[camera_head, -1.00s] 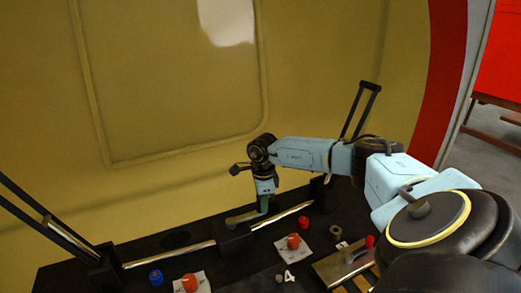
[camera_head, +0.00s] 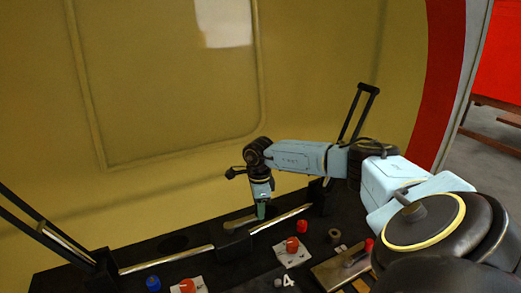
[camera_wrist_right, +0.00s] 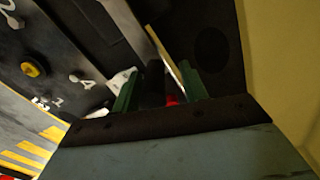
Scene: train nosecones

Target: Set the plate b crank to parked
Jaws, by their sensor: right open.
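Two red knobs stand on white plates on the black console, one at the centre right (camera_head: 292,245) and one at the lower left (camera_head: 187,286). A red-tipped handle (camera_head: 368,245) sits by a tan metal plate (camera_head: 336,272) at the right. I cannot read which of these is plate b or its crank. My right gripper (camera_head: 261,211) points down beside a pale bar (camera_head: 240,222) on a dark block. In the wrist view its green fingers (camera_wrist_right: 160,90) are apart, with a dark part and a bit of red showing between them. Contact is unclear. My left gripper is out of view.
Silver rods (camera_head: 168,259) run along the console. Tall black double-bar frames rise at the left (camera_head: 45,230) and right (camera_head: 360,112). A blue knob (camera_head: 153,284) and a round ring (camera_head: 334,234) stand nearby. A yellow-green wall (camera_head: 180,90) closes the back.

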